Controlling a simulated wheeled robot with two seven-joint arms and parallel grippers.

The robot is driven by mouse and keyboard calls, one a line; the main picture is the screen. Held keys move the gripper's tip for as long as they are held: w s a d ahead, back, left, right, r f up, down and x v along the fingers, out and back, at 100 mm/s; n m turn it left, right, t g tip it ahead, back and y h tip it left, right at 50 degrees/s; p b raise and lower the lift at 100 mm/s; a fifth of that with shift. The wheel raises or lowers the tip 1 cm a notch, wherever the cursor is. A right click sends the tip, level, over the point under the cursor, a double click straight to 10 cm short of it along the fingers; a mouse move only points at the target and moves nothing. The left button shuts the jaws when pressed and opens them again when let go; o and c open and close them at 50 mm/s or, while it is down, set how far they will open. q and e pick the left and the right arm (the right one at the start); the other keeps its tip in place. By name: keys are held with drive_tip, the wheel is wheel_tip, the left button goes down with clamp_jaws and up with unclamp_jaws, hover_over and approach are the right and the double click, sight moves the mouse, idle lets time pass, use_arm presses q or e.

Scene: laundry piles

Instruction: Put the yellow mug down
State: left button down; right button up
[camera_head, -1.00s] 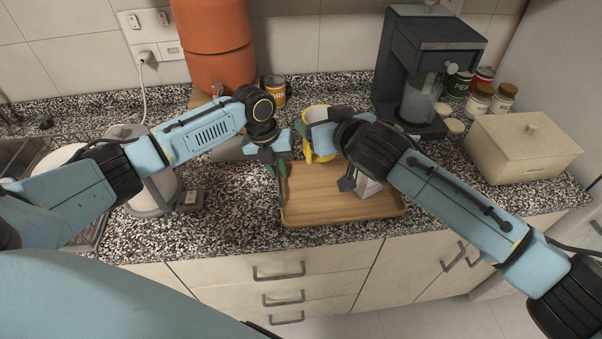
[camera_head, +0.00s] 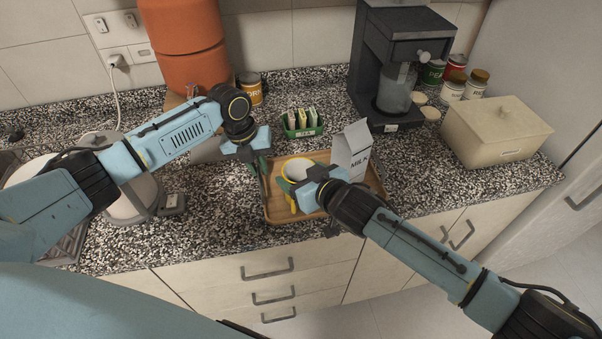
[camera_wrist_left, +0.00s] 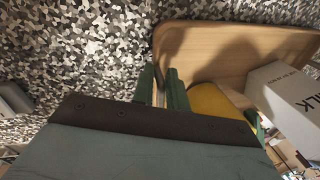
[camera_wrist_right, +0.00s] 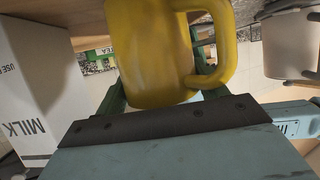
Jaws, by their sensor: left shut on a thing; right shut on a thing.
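The yellow mug (camera_head: 293,196), white inside, is upright over the left part of the wooden tray (camera_head: 295,221). My right gripper (camera_head: 308,187) is shut on it; the right wrist view shows the mug's body (camera_wrist_right: 155,55) between the green fingers, handle to the right. I cannot tell whether its base touches the tray. My left gripper (camera_head: 263,172) is at the tray's left edge, its fingers (camera_wrist_left: 162,92) closed on the rim. The mug also shows partly in the left wrist view (camera_wrist_left: 212,103), beside that gripper.
A white milk carton (camera_head: 352,150) stands on the tray's right side. A green tea box (camera_head: 302,124) stands behind the tray. A coffee machine (camera_head: 385,60), jars and a beige bin (camera_head: 495,128) are at the right. A can (camera_head: 249,90) and orange canister (camera_head: 185,45) are behind my left arm.

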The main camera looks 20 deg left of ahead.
drive_tip(key=shift+f, duration=0.1)
drive_tip(key=o, duration=1.2)
drive_tip(key=shift+c, duration=0.2)
